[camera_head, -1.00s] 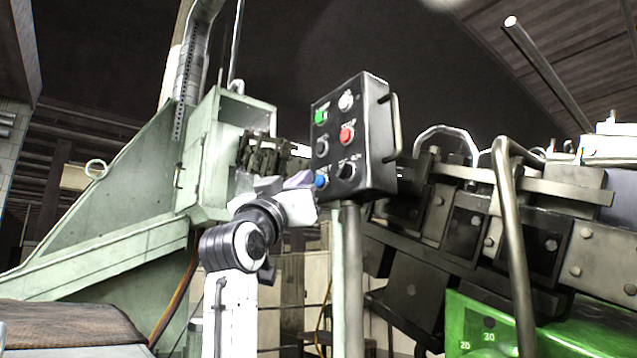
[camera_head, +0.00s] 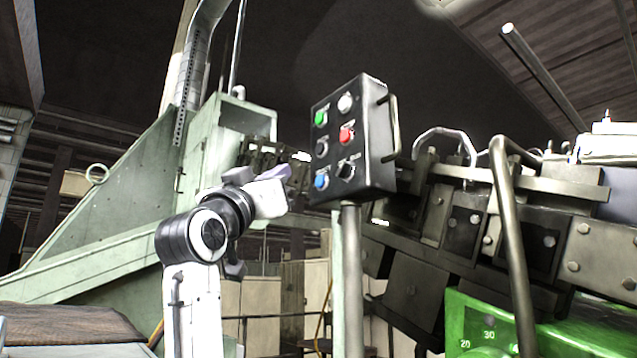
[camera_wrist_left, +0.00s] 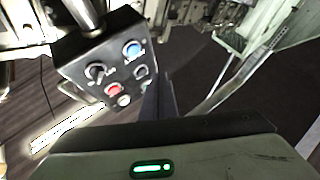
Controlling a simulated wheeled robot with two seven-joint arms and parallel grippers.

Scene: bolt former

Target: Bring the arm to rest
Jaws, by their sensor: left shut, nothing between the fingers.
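My left arm comes up from the lower middle-left of the head view. Its left gripper (camera_head: 284,174) is shut and empty, to the left of the black control box (camera_head: 352,140) and apart from it. The box carries a green, a white, a red, a blue and dark buttons or knobs, and stands on a grey post (camera_head: 352,270). In the left wrist view the box (camera_wrist_left: 85,60) shows at the upper left, with the blue button (camera_wrist_left: 132,48) and the red button (camera_wrist_left: 113,90) facing the camera. My right gripper is not in view.
A pale green machine housing (camera_head: 120,215) stands at the left. Dark machine blocks (camera_head: 500,220) and a bent metal rail (camera_head: 512,240) fill the right. A bright green part (camera_head: 480,320) is at the lower right.

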